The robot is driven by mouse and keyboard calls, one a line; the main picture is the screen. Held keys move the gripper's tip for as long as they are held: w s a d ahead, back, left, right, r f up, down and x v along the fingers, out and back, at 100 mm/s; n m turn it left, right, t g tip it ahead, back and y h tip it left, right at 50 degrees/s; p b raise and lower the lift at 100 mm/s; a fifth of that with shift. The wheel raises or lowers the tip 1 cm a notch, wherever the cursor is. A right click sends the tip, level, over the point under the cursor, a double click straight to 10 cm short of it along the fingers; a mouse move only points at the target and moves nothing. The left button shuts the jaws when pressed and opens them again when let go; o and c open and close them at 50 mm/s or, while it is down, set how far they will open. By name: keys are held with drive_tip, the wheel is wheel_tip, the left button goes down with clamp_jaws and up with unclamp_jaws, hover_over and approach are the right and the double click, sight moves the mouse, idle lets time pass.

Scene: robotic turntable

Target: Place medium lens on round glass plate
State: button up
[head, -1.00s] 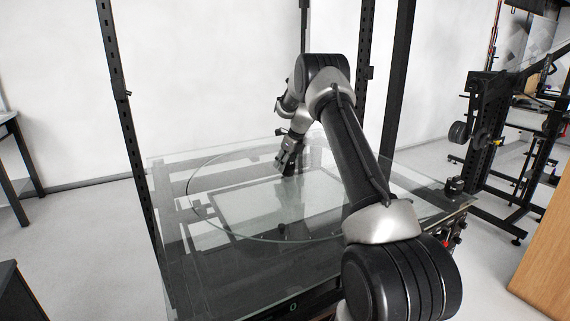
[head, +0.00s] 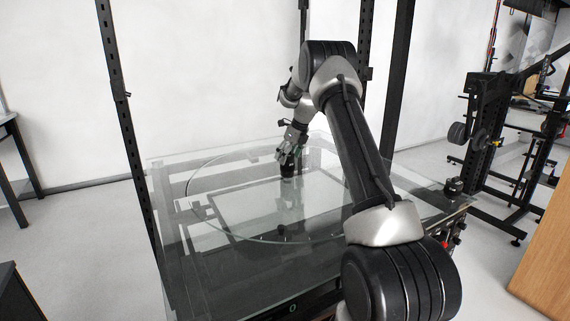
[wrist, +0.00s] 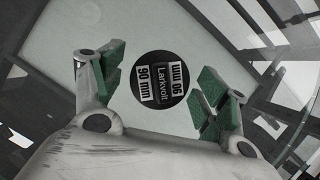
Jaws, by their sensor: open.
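The lens (wrist: 160,81) is a black cylinder whose round end reads "90 mm" and "Larkvolt" in the wrist view. In the head view the lens (head: 288,171) stands upright on the round glass plate (head: 222,232), toward its far side. My gripper (wrist: 157,92) is open, with green-padded fingers on either side of the lens in the picture and a gap around it. In the head view my gripper (head: 288,157) is just above the lens and apart from its sides.
The plate lies over a glass-topped table (head: 172,192) with a dark frame. Black perforated posts (head: 128,130) rise around it. A small black object (head: 454,186) sits at the table's right corner. Most of the plate is clear.

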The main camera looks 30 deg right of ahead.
drive_tip(key=s+a+r+n, duration=0.25)
drive_tip(key=s+r, duration=0.35)
drive_tip(key=r, duration=0.6)
drive_tip(key=s+a+r+n, duration=0.3)
drive_tip(key=s+r+n, duration=0.2)
drive_tip(key=s, duration=0.2)
drive_tip(key=s+a+r+n, duration=0.3)
drive_tip(key=s+r+n, duration=0.1)
drive_tip(key=s, duration=0.3)
drive_tip(key=s+a+r+n+h, duration=0.1)
drive_tip(key=s+a+n, duration=0.1)
drive_tip(key=s+n, duration=0.45)
drive_tip(key=s+a+r+n, duration=0.1)
drive_tip(key=s+a+n, duration=0.15)
drive_tip(key=s, duration=0.75)
drive_tip(key=s+f+n, duration=0.3)
drive_tip(key=s+n, duration=0.2)
drive_tip(key=s, duration=0.3)
drive_tip(key=s+f+n, duration=0.2)
drive_tip(key=s+n, duration=0.3)
drive_tip(key=s, duration=0.2)
drive_tip(key=shift+s+a+f+n+h, duration=0.25)
drive_tip(key=shift+s+f+n+h, duration=0.1)
drive_tip(key=shift+s+f+h, duration=0.05)
